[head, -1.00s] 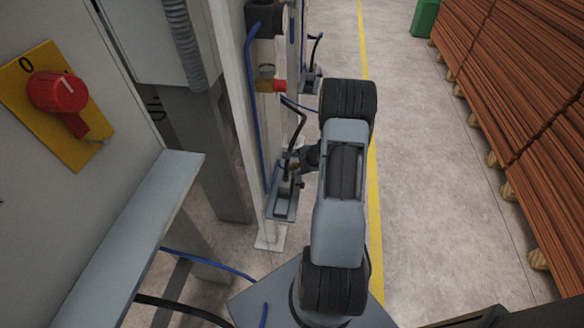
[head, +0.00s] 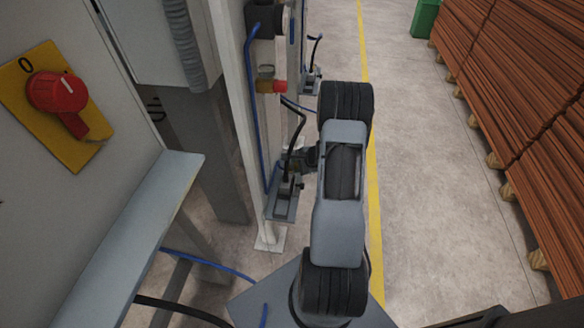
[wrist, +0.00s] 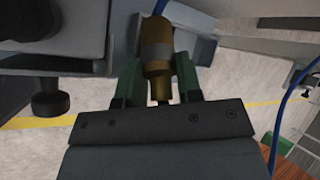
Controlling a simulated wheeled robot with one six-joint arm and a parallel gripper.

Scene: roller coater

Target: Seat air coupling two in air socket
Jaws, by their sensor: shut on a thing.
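A brass coupling with a grey band (wrist: 157,45) is between the green fingers of my gripper (wrist: 158,72) in the wrist view. My gripper is shut on it. In the head view my gripper (head: 298,160) is beside the white post, just above a grey bracket (head: 281,207), and my arm partly hides it. The held coupling is too small to make out there. A brass fitting with a red collar (head: 271,85) is on the post higher up. I cannot tell which part is the air socket, or whether the coupling touches it.
The white post (head: 240,110) stands close left of my gripper, with a blue hose (head: 252,100) and a black cable (head: 300,120) near it. A panel with a red switch (head: 57,92) is at left. Stacked boards (head: 530,110) line the right; the floor between is clear.

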